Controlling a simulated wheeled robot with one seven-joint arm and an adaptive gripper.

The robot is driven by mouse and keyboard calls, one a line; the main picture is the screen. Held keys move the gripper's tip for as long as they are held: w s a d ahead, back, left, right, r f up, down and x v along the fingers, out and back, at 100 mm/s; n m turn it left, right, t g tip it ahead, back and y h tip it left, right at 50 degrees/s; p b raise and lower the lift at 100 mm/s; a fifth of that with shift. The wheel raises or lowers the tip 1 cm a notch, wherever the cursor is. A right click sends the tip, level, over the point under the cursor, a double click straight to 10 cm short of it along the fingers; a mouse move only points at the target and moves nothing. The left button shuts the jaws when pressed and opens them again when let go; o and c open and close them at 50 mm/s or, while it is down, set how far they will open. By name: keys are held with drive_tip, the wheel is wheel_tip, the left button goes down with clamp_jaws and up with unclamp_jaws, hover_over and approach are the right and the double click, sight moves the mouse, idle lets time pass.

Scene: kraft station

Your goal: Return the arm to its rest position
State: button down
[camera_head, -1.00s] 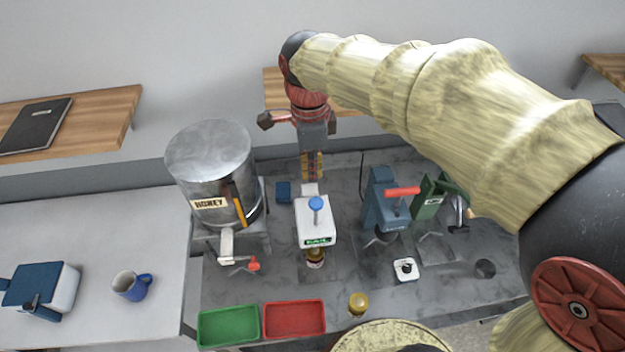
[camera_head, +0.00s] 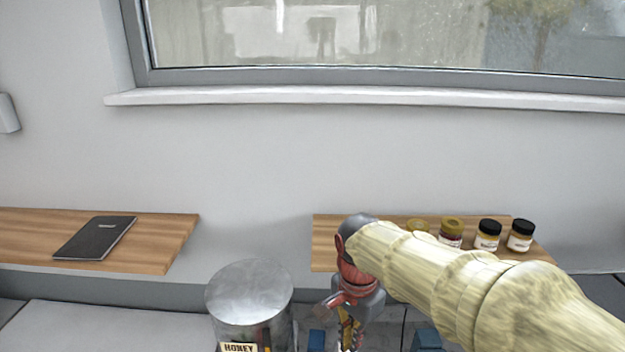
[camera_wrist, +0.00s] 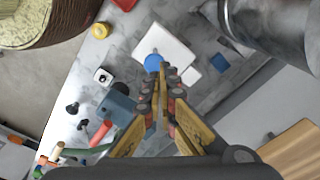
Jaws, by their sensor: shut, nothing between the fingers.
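My arm reaches in from the lower right of the head view, with its pale sleeved links bent over at the wrist. My gripper (camera_head: 347,340) hangs down from it, just right of the honey tank, and its tips run close to the bottom edge. In the wrist view my gripper (camera_wrist: 162,70) has its yellow-sided fingers together with nothing between them. The tips appear over the white device with a blue knob (camera_wrist: 172,46). Their height above it is hard to tell.
The metal honey tank (camera_head: 249,290) stands close left of my gripper. A wooden shelf (camera_head: 330,240) with several jars lies behind my arm. Another shelf (camera_head: 180,228) holds a black notebook (camera_head: 96,238). The wrist view shows a blue press (camera_wrist: 118,100).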

drive_tip(key=s+d+f+n+t+b, duration=0.5)
drive_tip(key=s+d+f+n+b, duration=0.5)
drive_tip(key=s+f+b, duration=0.4)
drive_tip(key=s+b, duration=0.1)
drive_tip(key=b, duration=0.4)
drive_tip(key=shift+d+f, duration=0.25)
drive_tip(key=shift+d, duration=0.1)
